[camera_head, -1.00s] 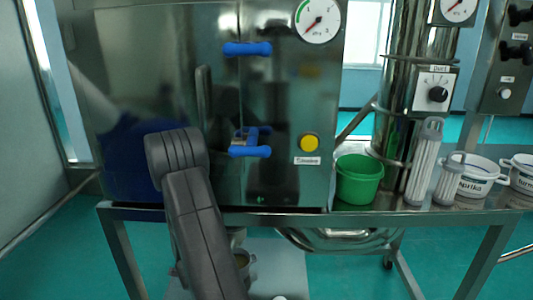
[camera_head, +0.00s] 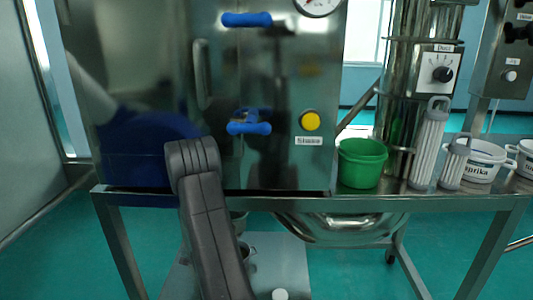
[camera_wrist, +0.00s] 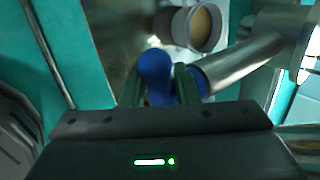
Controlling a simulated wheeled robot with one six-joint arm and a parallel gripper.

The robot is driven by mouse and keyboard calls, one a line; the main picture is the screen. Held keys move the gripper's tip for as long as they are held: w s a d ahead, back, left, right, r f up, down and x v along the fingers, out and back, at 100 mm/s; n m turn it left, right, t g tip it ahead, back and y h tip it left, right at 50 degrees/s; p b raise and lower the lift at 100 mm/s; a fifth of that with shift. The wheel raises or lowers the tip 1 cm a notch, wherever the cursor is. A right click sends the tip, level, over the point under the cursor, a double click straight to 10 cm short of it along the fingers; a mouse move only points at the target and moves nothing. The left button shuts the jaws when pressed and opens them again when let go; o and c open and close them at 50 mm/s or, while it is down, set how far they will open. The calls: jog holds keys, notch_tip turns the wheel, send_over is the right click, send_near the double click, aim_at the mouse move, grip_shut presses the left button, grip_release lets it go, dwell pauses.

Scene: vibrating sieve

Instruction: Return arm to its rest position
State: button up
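My gripper (camera_wrist: 160,88) shows in the wrist view, with two dark green fingers standing apart above its black body. A blue handle (camera_wrist: 156,68) shows between and beyond the fingers; I cannot tell whether they touch it. A metal tube (camera_wrist: 242,62) lies right of the handle, and a round cup with a yellowish inside (camera_wrist: 205,27) is behind it. In the head view my dark arm reaches up in front of the table's edge. My gripper is out of that view.
The steel cabinet with a blue upper handle (camera_head: 246,19) and lower handle (camera_head: 249,122) stands on a metal table (camera_head: 450,205). A green bucket (camera_head: 361,163), white filter cartridges (camera_head: 430,145) and a labelled white tub (camera_head: 482,160) are at right. The floor at left is clear.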

jog(key=shift+d+m+y+b, duration=0.2)
jog(key=shift+y+b, duration=0.7)
jog(key=shift+b, duration=2.4)
jog(key=shift+a+r+y+b, duration=0.15)
jog(key=shift+r+y+b, duration=0.2)
jog(key=shift+b, duration=0.4)
jog(key=shift+s+f, duration=0.1)
jog(key=shift+s, duration=0.05)
